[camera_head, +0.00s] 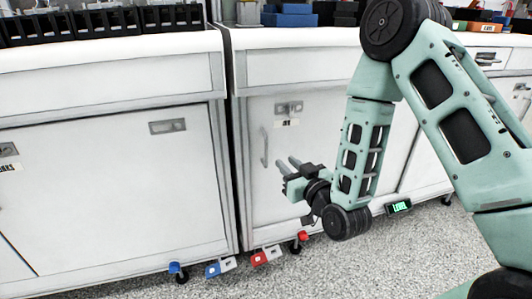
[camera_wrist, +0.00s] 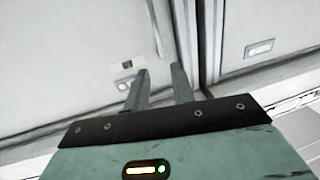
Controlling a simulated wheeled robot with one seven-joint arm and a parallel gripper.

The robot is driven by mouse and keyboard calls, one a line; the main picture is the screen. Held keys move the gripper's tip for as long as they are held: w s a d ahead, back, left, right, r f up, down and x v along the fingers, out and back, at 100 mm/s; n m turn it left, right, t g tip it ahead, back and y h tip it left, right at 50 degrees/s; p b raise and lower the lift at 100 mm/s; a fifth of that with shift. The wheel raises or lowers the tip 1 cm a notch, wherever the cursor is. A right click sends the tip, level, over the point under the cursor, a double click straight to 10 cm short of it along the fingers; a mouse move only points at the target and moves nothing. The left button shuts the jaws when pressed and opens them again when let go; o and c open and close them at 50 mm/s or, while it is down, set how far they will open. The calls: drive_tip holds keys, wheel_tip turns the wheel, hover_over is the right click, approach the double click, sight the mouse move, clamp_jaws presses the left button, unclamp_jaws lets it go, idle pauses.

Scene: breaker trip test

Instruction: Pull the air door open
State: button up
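The air door (camera_head: 285,185) is the white cabinet door in the middle of the head view, and it looks shut. A small label (camera_head: 286,123) on it is too blurred to read for sure. Its slim vertical grey handle (camera_head: 264,147) is on the door's left side; in the wrist view the handle (camera_wrist: 155,28) shows at the top, beyond the fingertips. My gripper (camera_head: 287,162) is in front of the door, to the right of and slightly below the handle. Its two fingers (camera_wrist: 160,80) are apart with nothing between them, and they do not hold the handle.
A second white cabinet (camera_head: 110,190) stands to the left, with a narrow gap between the two. Red and blue pieces (camera_head: 267,255) sit low by the cabinet bottoms. A green-lit display (camera_head: 399,206) is at right. Speckled floor (camera_head: 310,275) in front is open.

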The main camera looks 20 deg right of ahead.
sight(267, 145)
drive_tip(key=w, duration=0.4)
drive_tip(key=w+a+b, duration=0.1)
drive_tip(key=w, duration=0.3)
drive_tip(key=w+a, duration=0.1)
drive_tip(key=w, duration=0.3)
drive_tip(key=shift+a, duration=0.2)
clamp_jaws()
